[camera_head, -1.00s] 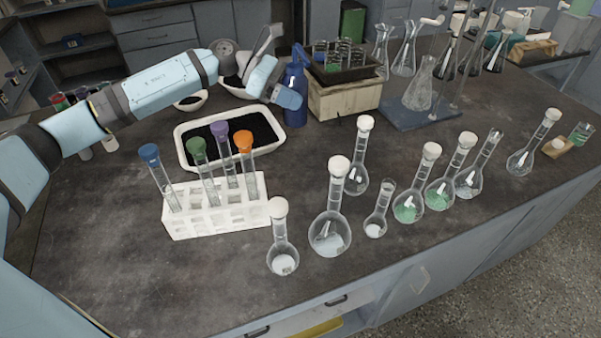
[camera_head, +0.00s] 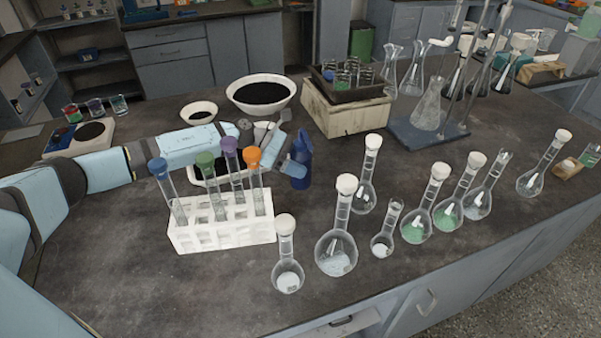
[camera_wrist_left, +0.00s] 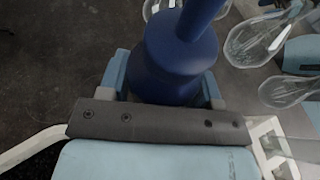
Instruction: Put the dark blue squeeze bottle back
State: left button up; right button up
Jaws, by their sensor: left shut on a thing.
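The dark blue squeeze bottle (camera_head: 302,166) is upright in the head view, right of the tube rack and behind the flasks. My left gripper (camera_head: 292,168) is shut on it from the left. In the left wrist view the bottle (camera_wrist_left: 172,55) sits between the two fingers (camera_wrist_left: 165,88), its neck toward the top of the picture. I cannot tell whether its base touches the bench. My right gripper is in neither view.
A white rack (camera_head: 222,230) with capped tubes stands in front of my left arm. Stoppered flasks (camera_head: 336,247) stand close to the right. A wooden box (camera_head: 345,118) with a dark tray is behind the bottle. A white tray of dark grains (camera_head: 196,176) lies partly under my arm.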

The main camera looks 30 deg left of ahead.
pick_arm(q)
jog(key=shift+f, duration=1.9)
jog(key=shift+f, duration=0.15)
jog(key=o, duration=0.6)
jog(key=b+v, duration=0.1)
jog(key=v, duration=1.1)
jog(key=shift+s, duration=0.1)
